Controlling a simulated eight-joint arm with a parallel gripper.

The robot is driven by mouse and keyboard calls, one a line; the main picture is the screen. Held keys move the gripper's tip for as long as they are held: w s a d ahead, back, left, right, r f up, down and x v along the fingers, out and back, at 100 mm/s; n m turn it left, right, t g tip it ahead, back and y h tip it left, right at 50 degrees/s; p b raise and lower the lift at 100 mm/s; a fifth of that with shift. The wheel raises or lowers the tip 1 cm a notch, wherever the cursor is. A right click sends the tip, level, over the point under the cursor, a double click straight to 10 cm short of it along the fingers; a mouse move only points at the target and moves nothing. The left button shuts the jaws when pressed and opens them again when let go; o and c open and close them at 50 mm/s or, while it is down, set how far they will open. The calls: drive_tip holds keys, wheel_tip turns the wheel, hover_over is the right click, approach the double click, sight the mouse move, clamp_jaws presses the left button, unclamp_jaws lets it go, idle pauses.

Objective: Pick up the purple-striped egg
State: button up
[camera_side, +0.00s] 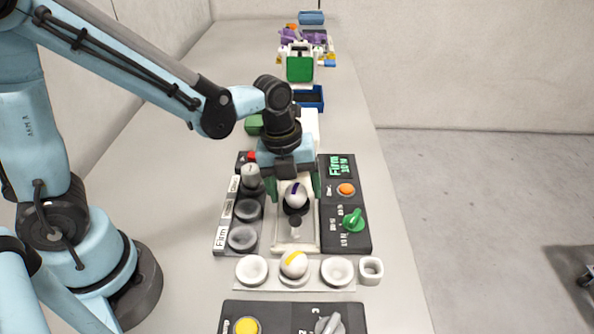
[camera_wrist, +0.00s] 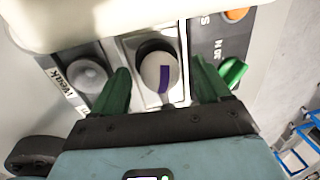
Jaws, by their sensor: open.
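The purple-striped egg (camera_side: 296,194) is white with a dark purple band and sits upright in a dark round cup in the middle of the device. It also shows in the wrist view (camera_wrist: 158,72), between the two green fingers. My gripper (camera_side: 296,186) is open around the egg, one green finger on each side. In the wrist view, my gripper (camera_wrist: 160,80) has a visible gap between each finger and the egg. Whether the fingertips are level with the egg is hard to tell.
A yellow-striped egg (camera_side: 294,263) sits in the middle cup of the front tray (camera_side: 315,283). The left panel (camera_side: 220,240) has several round cups. A green knob (camera_side: 352,220) and orange button (camera_side: 346,189) are on the right panel. A small white cup (camera_side: 371,270) stands front right.

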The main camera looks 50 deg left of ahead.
drive_tip(key=shift+f, duration=0.2)
drive_tip(key=shift+c, duration=0.4)
drive_tip(key=c, duration=0.7)
drive_tip(key=shift+r, duration=0.15)
